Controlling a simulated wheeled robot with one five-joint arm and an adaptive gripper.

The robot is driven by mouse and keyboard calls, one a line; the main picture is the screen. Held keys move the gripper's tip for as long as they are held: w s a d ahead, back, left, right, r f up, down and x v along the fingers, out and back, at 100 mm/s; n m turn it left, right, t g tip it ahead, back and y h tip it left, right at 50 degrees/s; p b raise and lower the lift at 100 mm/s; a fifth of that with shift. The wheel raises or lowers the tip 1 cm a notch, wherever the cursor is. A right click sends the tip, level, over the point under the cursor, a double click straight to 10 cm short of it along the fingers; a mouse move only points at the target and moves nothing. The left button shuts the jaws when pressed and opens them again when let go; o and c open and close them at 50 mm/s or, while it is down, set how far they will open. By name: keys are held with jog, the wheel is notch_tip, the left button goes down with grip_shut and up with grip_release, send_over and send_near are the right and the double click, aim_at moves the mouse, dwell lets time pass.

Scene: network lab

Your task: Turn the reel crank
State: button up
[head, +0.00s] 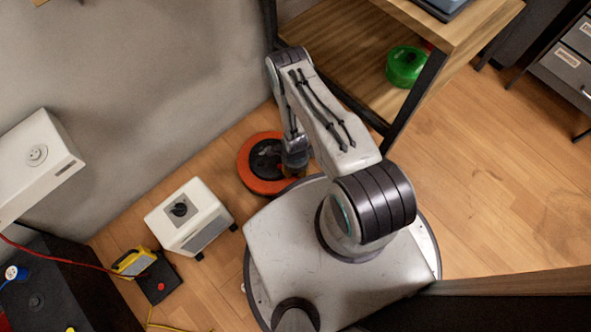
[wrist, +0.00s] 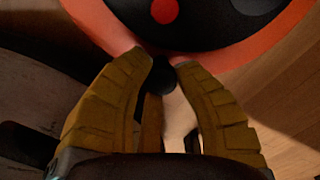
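The reel (head: 265,162) is an orange-rimmed disc with a black middle, low by the wall beside the wooden shelf. In the wrist view its orange rim and black face (wrist: 225,18) fill the top, with a red hub spot. A dark round knob, seemingly the crank's (wrist: 160,80), sits between my fingertips. My gripper (wrist: 165,64) has yellow-brown fingers on either side of this knob, with their tips near the reel's rim. Whether they press on it is not clear. In the head view my gripper is down at the reel's right side, mostly hidden by my wrist.
A wooden shelf (head: 333,50) with dark posts stands close behind the reel and holds a green round object (head: 406,66). A white box with a black knob (head: 188,218) stands left of my base. A yellow device (head: 134,262) lies farther left. Open floor is at right.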

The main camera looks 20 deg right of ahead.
jog(key=o, duration=0.5)
jog(key=shift+r, duration=0.1)
notch_tip(320, 180, up, 12)
dwell(0.6)
dwell(0.7)
